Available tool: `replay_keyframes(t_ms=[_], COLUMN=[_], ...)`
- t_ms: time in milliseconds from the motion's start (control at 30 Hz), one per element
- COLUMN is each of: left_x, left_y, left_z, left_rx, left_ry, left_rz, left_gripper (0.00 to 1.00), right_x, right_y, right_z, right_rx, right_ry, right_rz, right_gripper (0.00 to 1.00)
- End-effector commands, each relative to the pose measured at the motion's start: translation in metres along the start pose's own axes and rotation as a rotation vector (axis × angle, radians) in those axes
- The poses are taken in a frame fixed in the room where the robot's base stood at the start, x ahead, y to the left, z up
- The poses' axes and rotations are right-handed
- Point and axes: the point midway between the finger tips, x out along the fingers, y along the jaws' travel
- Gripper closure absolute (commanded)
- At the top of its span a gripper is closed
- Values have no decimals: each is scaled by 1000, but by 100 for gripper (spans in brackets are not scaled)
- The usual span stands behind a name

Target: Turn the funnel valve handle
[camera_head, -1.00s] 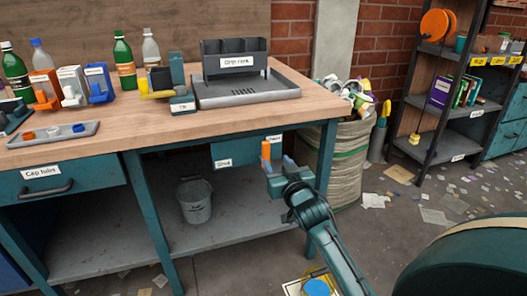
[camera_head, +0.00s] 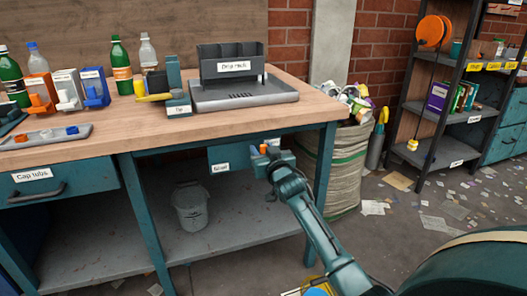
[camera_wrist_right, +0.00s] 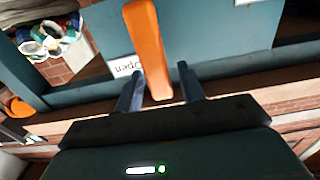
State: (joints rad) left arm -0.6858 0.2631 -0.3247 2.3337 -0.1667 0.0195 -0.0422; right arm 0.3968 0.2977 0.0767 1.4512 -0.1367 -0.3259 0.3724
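The orange valve handle (camera_head: 263,149) shows under the right end of the bench, in front of a teal panel (camera_head: 240,155). The panel has a "Shut" label (camera_head: 221,167) on its left. My right gripper (camera_head: 272,156) is at the handle and hides much of it. In the right wrist view, the long orange handle (camera_wrist_right: 147,40) reaches between the two spread fingers of the right gripper (camera_wrist_right: 160,88). It lies nearer the left finger, with a clear gap to the right one. An upside-down "Open" label (camera_wrist_right: 125,67) is behind. My left gripper is not in view.
The bench leg (camera_head: 322,180) stands just right of my right gripper, with a full sack (camera_head: 337,160) beyond it. A grey bucket (camera_head: 191,206) stands on the lower shelf. A drip rack (camera_head: 235,75) and bottles stand on the benchtop (camera_head: 250,112).

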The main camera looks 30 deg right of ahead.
Motion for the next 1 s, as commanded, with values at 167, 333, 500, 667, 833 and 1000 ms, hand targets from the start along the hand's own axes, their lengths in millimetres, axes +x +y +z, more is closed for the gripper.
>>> replay_keyframes(t_ms=[167, 333, 500, 667, 833, 1000], left_x=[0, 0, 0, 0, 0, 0], left_y=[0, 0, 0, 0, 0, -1], left_z=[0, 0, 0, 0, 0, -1], left_rx=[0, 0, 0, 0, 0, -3], left_ry=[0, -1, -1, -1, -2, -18], left_rz=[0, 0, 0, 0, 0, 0], left_gripper=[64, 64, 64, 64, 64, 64], right_x=[0, 0, 0, 0, 0, 0], right_y=[0, 0, 0, 0, 0, -3], right_z=[0, 0, 0, 0, 0, -1], right_rx=[0, 0, 0, 0, -5, -43], right_ry=[0, 0, 0, 0, 0, -1], right_rz=[0, 0, 0, 0, 0, 0], right_gripper=[76, 90, 100, 100, 100, 100])
